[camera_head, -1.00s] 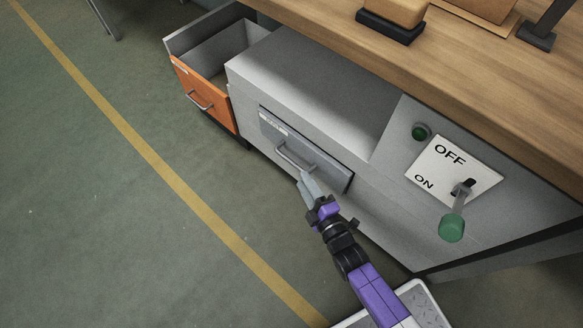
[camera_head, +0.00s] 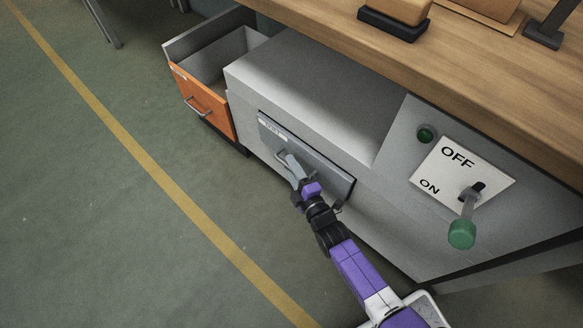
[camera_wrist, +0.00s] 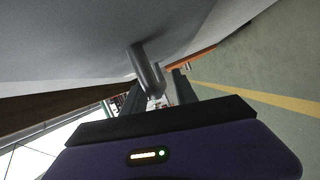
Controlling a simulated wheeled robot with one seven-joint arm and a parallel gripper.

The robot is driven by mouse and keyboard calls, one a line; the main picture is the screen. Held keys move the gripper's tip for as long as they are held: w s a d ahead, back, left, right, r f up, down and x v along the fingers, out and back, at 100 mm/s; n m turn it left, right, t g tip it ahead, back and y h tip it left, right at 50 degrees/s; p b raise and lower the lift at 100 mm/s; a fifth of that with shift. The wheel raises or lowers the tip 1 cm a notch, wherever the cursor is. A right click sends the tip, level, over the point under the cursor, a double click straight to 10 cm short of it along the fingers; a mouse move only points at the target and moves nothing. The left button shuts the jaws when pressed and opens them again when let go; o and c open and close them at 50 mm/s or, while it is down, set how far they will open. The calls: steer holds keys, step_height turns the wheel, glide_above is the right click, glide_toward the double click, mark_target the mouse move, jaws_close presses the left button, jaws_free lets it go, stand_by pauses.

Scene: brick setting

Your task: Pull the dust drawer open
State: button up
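The dust drawer (camera_head: 325,175) is a grey front panel with a small label at its upper left, set low in the grey cabinet and looking closed. Its bar handle (camera_head: 281,156) is partly hidden behind my gripper (camera_head: 294,166). In the wrist view the grey handle (camera_wrist: 146,66) reaches down between the two dark fingers of my gripper (camera_wrist: 159,92). The fingers stand apart, with a visible gap on the right side of the handle. I cannot tell whether either finger touches it.
An orange-fronted drawer (camera_head: 203,102) stands open to the left. A wooden worktop (camera_head: 460,70) overhangs the cabinet (camera_head: 300,90). An OFF/ON plate (camera_head: 440,165) with a green-knobbed lever (camera_head: 462,232) is at the right. The green floor (camera_head: 90,210) in front is clear.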

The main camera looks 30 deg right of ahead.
jaws_close()
stand_by(1.4)
